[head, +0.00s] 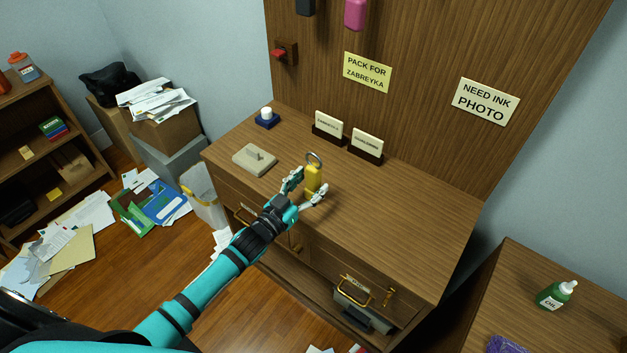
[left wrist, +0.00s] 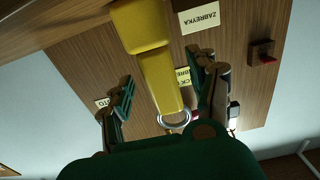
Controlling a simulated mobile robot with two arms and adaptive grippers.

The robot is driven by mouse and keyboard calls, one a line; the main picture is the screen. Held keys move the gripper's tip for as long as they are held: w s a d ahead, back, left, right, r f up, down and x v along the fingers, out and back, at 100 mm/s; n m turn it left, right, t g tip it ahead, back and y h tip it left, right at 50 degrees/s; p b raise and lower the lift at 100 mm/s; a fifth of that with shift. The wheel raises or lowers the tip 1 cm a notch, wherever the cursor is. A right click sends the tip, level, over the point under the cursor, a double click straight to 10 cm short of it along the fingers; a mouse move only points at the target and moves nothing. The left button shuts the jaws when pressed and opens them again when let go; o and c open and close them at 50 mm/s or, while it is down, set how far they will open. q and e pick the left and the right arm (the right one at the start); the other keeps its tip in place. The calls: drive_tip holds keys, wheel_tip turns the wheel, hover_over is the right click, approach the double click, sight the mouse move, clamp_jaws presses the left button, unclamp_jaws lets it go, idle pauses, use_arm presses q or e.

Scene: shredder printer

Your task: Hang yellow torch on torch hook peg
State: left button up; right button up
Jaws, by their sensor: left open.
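The yellow torch (head: 313,181), with a metal ring at its top, stands roughly upright at the desk's front part. My left gripper (head: 311,184) is open, with one finger on each side of the torch. In the left wrist view the torch (left wrist: 157,70) lies between the spread fingers of the left gripper (left wrist: 167,80), with visible gaps beside it. A pink item (head: 355,14) and a dark item (head: 305,6) hang on the wooden back panel at the top edge of the head view. I cannot make out a free torch hook peg. My right gripper is not in view.
A red knob on a wooden block (head: 285,53) sticks out of the panel. Two card holders (head: 329,131), a grey slab (head: 255,158) and a blue-based white item (head: 267,117) stand on the desk (head: 400,215). The desk's right part is clear.

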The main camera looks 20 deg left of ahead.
use_arm(q)
drive_tip(key=shift+x, duration=1.15)
drive_tip(key=shift+s, duration=0.1)
clamp_jaws()
